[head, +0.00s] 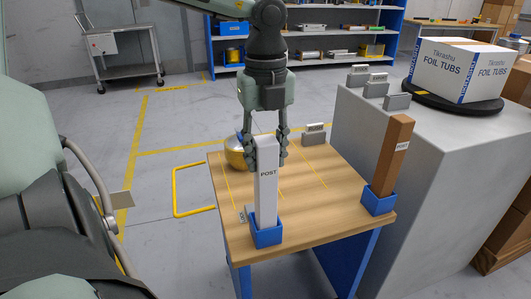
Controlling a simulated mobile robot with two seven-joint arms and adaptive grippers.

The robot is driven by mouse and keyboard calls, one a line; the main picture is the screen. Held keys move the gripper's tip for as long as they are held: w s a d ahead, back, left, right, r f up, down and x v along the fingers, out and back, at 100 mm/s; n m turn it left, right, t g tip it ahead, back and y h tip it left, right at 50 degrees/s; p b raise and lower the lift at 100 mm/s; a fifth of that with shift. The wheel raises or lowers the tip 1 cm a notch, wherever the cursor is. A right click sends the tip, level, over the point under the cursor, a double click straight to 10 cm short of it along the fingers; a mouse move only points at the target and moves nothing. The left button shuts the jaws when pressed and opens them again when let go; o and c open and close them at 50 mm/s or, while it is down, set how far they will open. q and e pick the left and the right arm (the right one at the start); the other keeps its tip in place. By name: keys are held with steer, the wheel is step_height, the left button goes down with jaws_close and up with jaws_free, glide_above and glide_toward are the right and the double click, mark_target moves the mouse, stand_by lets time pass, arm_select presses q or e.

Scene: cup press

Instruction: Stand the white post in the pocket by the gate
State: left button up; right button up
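The white post (267,190), labelled POST, stands about upright near the front of the wooden table. Its lower end is inside the blue pocket (268,237) at the front left; whether it rests on the bottom is hidden. A small sign (242,214) stands beside this pocket, its lettering too small to read surely. My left gripper (266,154) points down from above, with its fingers on both sides of the post's upper end, seemingly touching it. A brown post (391,157) leans slightly in a second blue pocket (379,204) at the right. My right gripper is not in view.
A brass-coloured round vessel (236,153) stands behind the gripper at the table's left edge. A grey sign block (314,135) is at the back. A grey counter (365,133) with a white box (455,70) adjoins the right side. The table's middle (325,185) is clear.

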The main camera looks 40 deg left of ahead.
mark_target(266, 139)
arm_select(q)
steer(key=o, duration=0.3)
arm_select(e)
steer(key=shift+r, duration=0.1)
arm_select(q)
steer(key=shift+r, duration=0.2)
step_height(266, 139, up, 3)
steer(key=shift+w+f, duration=0.1)
steer(key=shift+f, duration=0.1)
step_height(266, 139, up, 8)
steer(key=shift+r+p, duration=0.1)
steer(key=shift+p, duration=0.2)
steer(key=shift+r, duration=0.5)
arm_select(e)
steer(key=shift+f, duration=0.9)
